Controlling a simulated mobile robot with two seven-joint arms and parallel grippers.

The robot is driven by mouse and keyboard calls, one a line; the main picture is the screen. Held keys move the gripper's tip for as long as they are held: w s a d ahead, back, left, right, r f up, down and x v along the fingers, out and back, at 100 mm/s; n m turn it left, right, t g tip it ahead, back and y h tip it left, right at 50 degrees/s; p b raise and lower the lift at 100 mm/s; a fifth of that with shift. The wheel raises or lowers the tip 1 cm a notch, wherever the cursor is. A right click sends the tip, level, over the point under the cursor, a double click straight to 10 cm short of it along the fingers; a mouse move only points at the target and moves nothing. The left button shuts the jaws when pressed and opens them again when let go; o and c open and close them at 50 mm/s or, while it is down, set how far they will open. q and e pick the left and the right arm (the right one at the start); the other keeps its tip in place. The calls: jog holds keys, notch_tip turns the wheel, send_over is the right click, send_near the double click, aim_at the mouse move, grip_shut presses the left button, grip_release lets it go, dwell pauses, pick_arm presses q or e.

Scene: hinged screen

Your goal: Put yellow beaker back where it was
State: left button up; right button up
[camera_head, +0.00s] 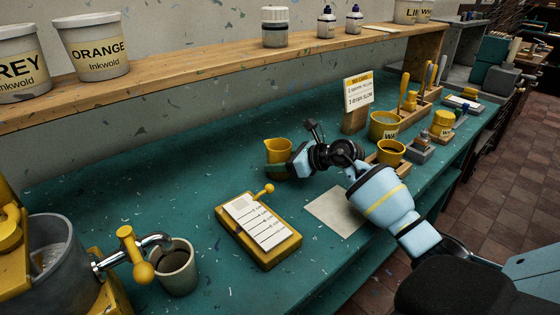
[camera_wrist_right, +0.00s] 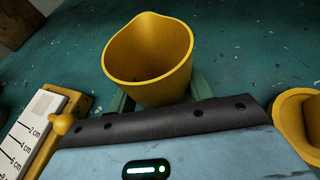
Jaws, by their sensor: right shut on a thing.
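The yellow beaker (camera_head: 278,150) is upright over the green bench, with its open mouth and spout facing up. My right gripper (camera_head: 287,168) is shut on it from the near right side. In the right wrist view the beaker (camera_wrist_right: 148,58) stands between the fingers (camera_wrist_right: 160,98) and looks empty. I cannot tell whether its base touches the bench. My left gripper is not in view.
A yellow scale board (camera_head: 262,238) with a ball-ended lever lies in front, beside a pale sheet (camera_head: 337,211). A grey cup (camera_head: 177,270) stands lower left. Yellow pots (camera_head: 390,152) and a card stand (camera_head: 355,115) are to the right. Bench left of the beaker is clear.

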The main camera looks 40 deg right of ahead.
jog(key=o, duration=1)
jog(key=shift+f, duration=0.1)
jog(key=shift+o, duration=0.2)
jog(key=v, duration=1.2)
jog(key=shift+b, duration=0.35)
